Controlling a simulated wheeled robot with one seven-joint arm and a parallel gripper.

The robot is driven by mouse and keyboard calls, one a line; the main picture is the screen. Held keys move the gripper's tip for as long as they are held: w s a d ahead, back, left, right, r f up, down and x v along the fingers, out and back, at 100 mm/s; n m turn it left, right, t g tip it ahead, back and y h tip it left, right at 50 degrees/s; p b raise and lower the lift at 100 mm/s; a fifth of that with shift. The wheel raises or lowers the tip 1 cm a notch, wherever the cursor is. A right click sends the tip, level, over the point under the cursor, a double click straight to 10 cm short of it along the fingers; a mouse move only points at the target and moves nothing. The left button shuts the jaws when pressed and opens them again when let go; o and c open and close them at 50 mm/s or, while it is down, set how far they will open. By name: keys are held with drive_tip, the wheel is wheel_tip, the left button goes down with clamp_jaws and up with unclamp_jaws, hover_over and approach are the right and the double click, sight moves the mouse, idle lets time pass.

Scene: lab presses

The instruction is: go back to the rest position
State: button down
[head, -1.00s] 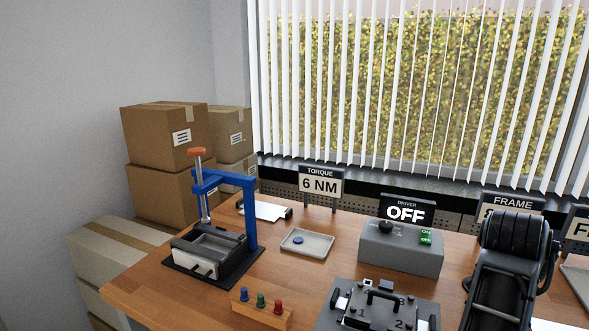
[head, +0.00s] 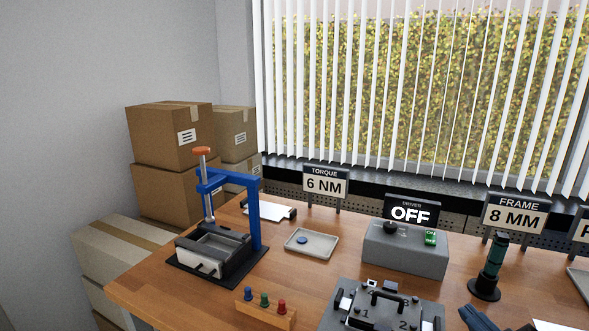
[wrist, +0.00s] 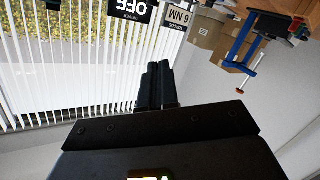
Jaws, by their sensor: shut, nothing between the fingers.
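My gripper (wrist: 157,85) shows in the wrist view with its two dark fingers together and nothing between them. The wrist view is upside down and looks toward the window blinds, with the fingers well clear of the bench. In the head view only a dark piece of my arm's end shows at the bottom right edge, so the fingers cannot be made out clearly there.
A blue-framed press (head: 254,215) stands at the left of the wooden bench. A grey driver box (head: 405,250) reads OFF. A dark green upright tool (head: 494,262), a grey fixture (head: 350,318), a tray (head: 311,252) and colored pegs (head: 264,300) stand nearby. Boxes (head: 165,138) are stacked left.

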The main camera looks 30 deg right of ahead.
drive_tip(key=s+a+f+y, duration=0.2)
drive_tip(key=s+a+y, duration=0.4)
drive_tip(key=s+a, duration=1.4)
drive_tip(key=shift+a+f+m, duration=0.25)
drive_tip(key=shift+a+m, duration=0.1)
drive_tip(key=shift+m, duration=0.05)
